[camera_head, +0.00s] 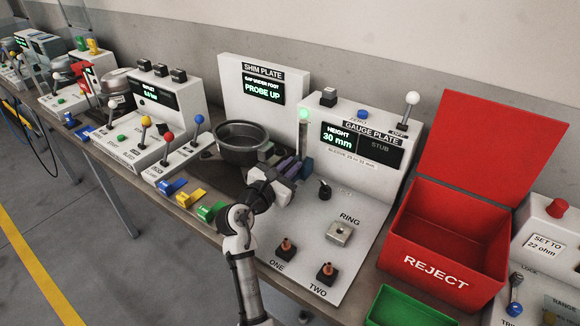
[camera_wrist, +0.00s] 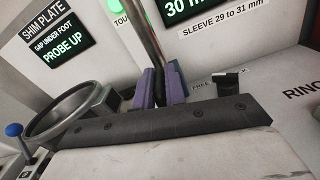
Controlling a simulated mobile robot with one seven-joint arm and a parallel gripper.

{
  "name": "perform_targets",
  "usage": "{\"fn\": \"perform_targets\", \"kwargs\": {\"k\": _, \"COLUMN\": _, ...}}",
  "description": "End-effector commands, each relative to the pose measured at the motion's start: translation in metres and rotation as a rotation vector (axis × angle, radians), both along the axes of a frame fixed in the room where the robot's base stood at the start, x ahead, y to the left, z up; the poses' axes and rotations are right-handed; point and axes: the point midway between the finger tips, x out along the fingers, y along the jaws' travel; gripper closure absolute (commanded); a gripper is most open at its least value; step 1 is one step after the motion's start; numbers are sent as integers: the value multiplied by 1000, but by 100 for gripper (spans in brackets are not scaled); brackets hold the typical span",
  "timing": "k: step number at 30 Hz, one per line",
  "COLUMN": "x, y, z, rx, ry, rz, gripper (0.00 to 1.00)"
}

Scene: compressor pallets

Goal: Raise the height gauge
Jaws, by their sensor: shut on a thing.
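The height gauge stands at the left edge of the white gauge plate (camera_head: 345,215), with an upright metal rod (camera_head: 302,140) that also shows in the wrist view (camera_wrist: 143,35). Its display (camera_head: 338,136) reads HEIGHT 30 mm, and a green lamp (camera_head: 304,113) glows by the rod's top. My gripper (camera_head: 298,167) is at the rod's lower part. In the wrist view my gripper's purple fingertips (camera_wrist: 160,88) close on a dark part of the height gauge at the rod. My gripper hides the gauge's foot and what lies beneath it.
A round metal pan (camera_head: 240,152) stands just left of my gripper. A black knob (camera_head: 325,190), a ring block (camera_head: 340,232) and two pegs marked ONE and TWO are to the right. A red REJECT box (camera_head: 440,232) stands farther right, its lid up.

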Motion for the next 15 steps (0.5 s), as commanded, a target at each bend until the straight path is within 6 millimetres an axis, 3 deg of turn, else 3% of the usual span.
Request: {"fn": "perform_targets", "kwargs": {"k": 15, "x": 0, "y": 2, "z": 70, "rx": 2, "ry": -5, "rz": 5, "gripper": 100}}
